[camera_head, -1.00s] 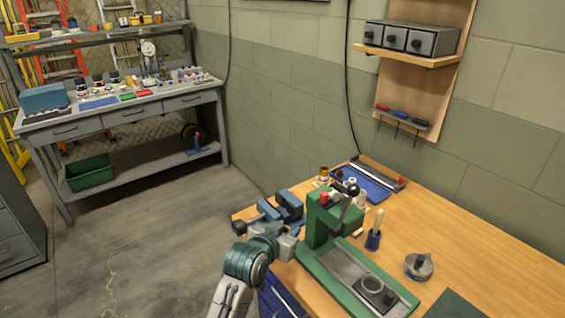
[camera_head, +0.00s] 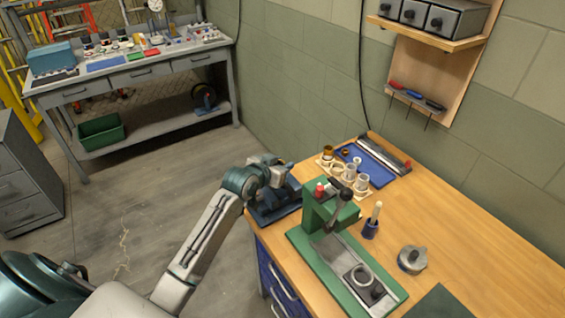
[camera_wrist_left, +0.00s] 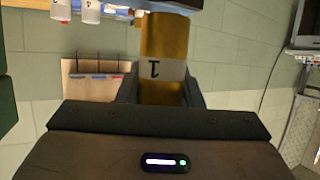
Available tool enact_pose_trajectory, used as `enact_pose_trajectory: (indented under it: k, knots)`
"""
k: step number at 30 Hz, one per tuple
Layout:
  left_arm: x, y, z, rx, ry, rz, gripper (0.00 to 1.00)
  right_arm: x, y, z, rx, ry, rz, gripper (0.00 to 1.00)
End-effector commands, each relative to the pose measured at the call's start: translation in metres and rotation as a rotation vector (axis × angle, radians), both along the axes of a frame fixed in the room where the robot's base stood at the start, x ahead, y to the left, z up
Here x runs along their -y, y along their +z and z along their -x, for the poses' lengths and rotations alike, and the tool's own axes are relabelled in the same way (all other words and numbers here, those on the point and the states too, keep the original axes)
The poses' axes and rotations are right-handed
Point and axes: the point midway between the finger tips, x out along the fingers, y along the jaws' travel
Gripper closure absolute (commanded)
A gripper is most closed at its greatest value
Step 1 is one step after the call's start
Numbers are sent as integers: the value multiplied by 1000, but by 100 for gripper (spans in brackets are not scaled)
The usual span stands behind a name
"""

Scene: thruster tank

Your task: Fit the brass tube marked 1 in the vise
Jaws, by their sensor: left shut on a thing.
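The brass tube marked 1 (camera_wrist_left: 165,45) is between the fingers of my left gripper (camera_wrist_left: 160,92) in the left wrist view, its "1" on a pale band facing the camera. The gripper is shut on it. In the head view my left gripper (camera_head: 275,175) is at the blue vise (camera_head: 276,210) on the table's left corner, partly covering it. The tube cannot be made out in the head view. A blue-grey part crosses the tube's far end in the wrist view; whether the tube sits in the jaws cannot be told. My right gripper is not in view.
A green press (camera_head: 318,215) stands close right of the vise. Behind it are a holder with several cups (camera_head: 349,172) and a blue tray (camera_head: 372,170). A blue pot with a brush (camera_head: 370,228) and a round metal part (camera_head: 412,259) stand further right.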

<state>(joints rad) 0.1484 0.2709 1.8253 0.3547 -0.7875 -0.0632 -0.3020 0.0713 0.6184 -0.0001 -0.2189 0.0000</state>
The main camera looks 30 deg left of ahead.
Motion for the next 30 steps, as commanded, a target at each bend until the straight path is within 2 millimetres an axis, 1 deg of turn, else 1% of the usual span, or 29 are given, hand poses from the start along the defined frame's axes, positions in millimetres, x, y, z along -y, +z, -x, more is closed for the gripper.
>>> enact_pose_trajectory:
  k: [1,15,24,30]
  knots:
    - [0,-6,0,1,0,0,93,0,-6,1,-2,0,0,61]
    - [0,-37,0,1,1,0,93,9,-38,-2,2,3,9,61]
    - [0,-54,0,1,0,0,93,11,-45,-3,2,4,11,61]
    - [0,-60,0,-3,0,0,93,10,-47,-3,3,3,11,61]
